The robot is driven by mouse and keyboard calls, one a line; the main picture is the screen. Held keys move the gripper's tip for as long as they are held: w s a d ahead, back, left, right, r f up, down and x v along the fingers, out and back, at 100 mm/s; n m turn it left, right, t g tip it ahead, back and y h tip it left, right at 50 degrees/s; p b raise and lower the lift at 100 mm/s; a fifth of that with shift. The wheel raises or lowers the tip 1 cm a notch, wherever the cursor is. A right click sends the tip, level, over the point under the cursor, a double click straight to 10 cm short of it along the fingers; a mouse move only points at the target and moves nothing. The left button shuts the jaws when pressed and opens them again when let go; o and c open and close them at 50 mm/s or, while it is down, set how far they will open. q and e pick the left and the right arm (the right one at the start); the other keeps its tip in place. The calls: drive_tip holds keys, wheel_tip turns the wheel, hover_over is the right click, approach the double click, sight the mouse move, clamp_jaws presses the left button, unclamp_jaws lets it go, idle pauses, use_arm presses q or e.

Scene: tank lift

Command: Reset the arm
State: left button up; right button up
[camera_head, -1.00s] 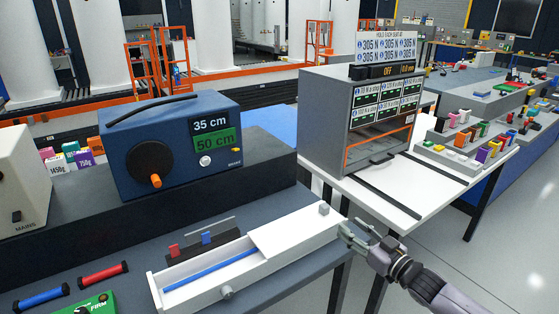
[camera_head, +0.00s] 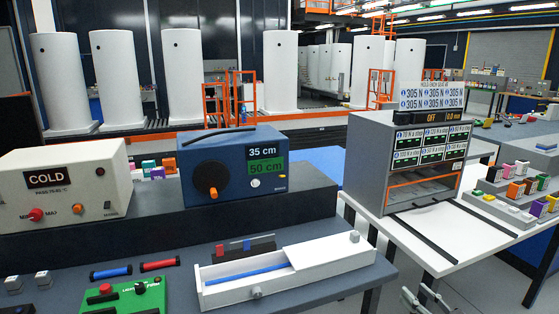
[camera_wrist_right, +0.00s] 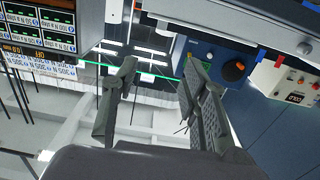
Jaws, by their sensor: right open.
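My right gripper (camera_head: 424,298) is at the bottom edge of the head view, in front of the white table and to the right of the long white box (camera_head: 330,257). Its two fingers stand apart, and only its fingers and part of its body show. In the right wrist view my right gripper (camera_wrist_right: 158,85) is open, with nothing between the fingers. The box has its lid partly over it and a blue strip inside, and the gripper is apart from it. My left gripper is in neither view.
A blue device (camera_head: 235,165) reading 35 cm and 50 cm stands on a dark raised shelf. A white COLD box (camera_head: 65,185) is left of it. A grey cabinet (camera_head: 368,165) stands on the white table (camera_head: 440,255). Open floor shows at the lower right.

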drive_tip(key=s+d+f+m+g+h, duration=0.1)
drive_tip(key=s+d+f+g+h, duration=0.1)
drive_tip(key=f, duration=0.8)
drive_tip(key=s+d+f+m+g+h, duration=0.1)
drive_tip(key=s+d+f+h, duration=0.15)
drive_tip(key=f, duration=0.75)
drive_tip(key=s+a+f+g+h, duration=0.1)
drive_tip(key=s+f+g, duration=0.1)
drive_tip(key=s+f, duration=0.45)
drive_tip(key=s+a+f+g, duration=0.15)
drive_tip(key=s+f, duration=0.25)
drive_tip(key=f, duration=0.5)
drive_tip(key=s+a+f+g, duration=0.3)
drive_tip(key=s+f, duration=0.5)
drive_tip(key=s, duration=0.2)
drive_tip(key=s+a+f+g, duration=0.2)
drive_tip(key=s+f+g, duration=0.1)
drive_tip(key=s+f, duration=0.55)
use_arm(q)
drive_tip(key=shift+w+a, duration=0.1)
use_arm(e)
drive_tip(key=s+a+f+g, duration=0.1)
drive_tip(key=s+a, duration=0.3)
drive_tip(key=s, duration=0.5)
drive_tip(key=s+a+f+g, duration=0.2)
drive_tip(key=s+a, duration=0.1)
drive_tip(key=s, duration=0.7)
drive_tip(key=shift+a+f+n, duration=0.3)
drive_tip(key=shift+a+f, duration=0.05)
drive_tip(key=shift+f, duration=0.05)
